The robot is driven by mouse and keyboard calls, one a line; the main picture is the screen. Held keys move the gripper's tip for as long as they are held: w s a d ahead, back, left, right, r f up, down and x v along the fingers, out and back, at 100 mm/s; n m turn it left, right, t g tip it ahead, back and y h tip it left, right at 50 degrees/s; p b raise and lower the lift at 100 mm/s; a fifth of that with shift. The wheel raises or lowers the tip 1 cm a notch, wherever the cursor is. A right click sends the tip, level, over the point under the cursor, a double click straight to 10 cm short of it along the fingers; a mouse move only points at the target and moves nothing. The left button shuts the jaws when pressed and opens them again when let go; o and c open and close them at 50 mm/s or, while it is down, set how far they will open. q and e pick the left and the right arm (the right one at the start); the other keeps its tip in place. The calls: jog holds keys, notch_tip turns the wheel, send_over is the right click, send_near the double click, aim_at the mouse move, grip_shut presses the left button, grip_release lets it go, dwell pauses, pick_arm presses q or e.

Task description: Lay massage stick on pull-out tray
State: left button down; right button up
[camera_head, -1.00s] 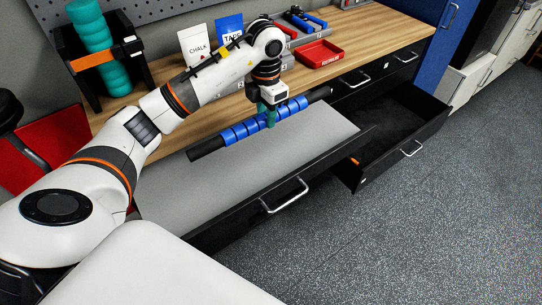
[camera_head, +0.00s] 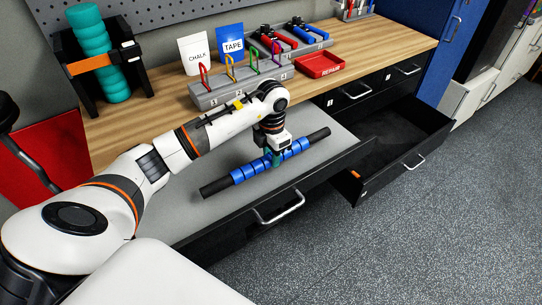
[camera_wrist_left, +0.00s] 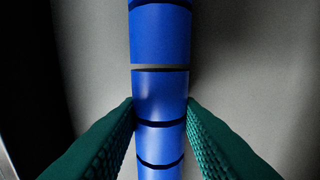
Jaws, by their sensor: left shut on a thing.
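The massage stick (camera_head: 245,173) is a long bar with blue rollers and black ends. My left gripper (camera_head: 276,160) is shut on its blue middle part. In the left wrist view the two green finger pads (camera_wrist_left: 160,125) press on both sides of the blue rollers (camera_wrist_left: 161,38). The stick lies level over the grey surface of the pull-out tray (camera_head: 190,217), very low; I cannot tell whether it touches. The tray is pulled out from under the wooden bench top. My right gripper is not in view.
An open black drawer (camera_head: 398,142) is to the right of the tray. On the bench stand a grey rack with coloured loops (camera_head: 240,88), a red bin (camera_head: 319,66), chalk and tape pouches (camera_head: 195,54), and a teal roller in a black stand (camera_head: 92,50).

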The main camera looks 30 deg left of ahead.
pick_arm(q)
jog(key=shift+f, duration=0.7)
jog(key=shift+f, duration=0.1)
jog(key=c, duration=1)
grip_release()
jog(key=shift+c, duration=0.2)
jog(key=shift+r, duration=0.25)
notch_tip(320, 180, up, 12)
jog(key=b, duration=0.1)
